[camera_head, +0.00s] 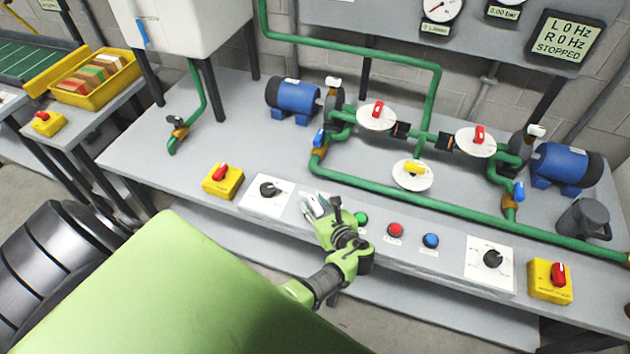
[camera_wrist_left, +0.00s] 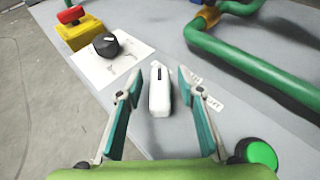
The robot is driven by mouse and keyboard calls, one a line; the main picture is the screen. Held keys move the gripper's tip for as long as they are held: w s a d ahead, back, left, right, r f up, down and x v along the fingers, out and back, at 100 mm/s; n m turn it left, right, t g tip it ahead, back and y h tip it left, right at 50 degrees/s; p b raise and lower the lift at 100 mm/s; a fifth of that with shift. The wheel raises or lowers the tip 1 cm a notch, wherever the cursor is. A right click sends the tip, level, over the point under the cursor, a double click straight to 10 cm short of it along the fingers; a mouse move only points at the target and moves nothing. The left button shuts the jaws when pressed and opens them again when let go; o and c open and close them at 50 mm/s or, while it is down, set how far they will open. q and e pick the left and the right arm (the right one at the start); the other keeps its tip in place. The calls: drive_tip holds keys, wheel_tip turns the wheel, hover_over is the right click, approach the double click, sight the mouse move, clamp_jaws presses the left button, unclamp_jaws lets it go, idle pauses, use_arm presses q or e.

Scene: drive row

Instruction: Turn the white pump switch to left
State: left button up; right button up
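The white pump switch (camera_wrist_left: 160,92) is a small white lever with a dark mark near its far end. It stands on the grey panel in the left wrist view. My left gripper (camera_wrist_left: 163,98) is open, with one finger on each side of the switch. A gap shows between each finger and the switch. In the head view my left gripper (camera_head: 318,206) is over the front panel and largely covers the switch there. Small printed labels (camera_wrist_left: 205,97) lie right of the switch, partly behind the right finger. My right gripper is not in view.
A black knob on a white plate (camera_head: 267,189) and a yellow box with red switch (camera_head: 223,182) are left of my gripper. Green (camera_head: 361,217), red (camera_head: 395,229) and blue (camera_head: 430,240) buttons are right of it. Green pipes (camera_head: 400,198) run behind. The display (camera_head: 563,39) reads STOPPED.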

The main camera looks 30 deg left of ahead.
use_arm(q)
drive_tip(key=v, duration=0.7)
drive_tip(key=shift+s+d+r, duration=0.1)
drive_tip(key=shift+s+d, duration=0.05)
drive_tip(key=shift+d, duration=0.1)
idle(0.4)
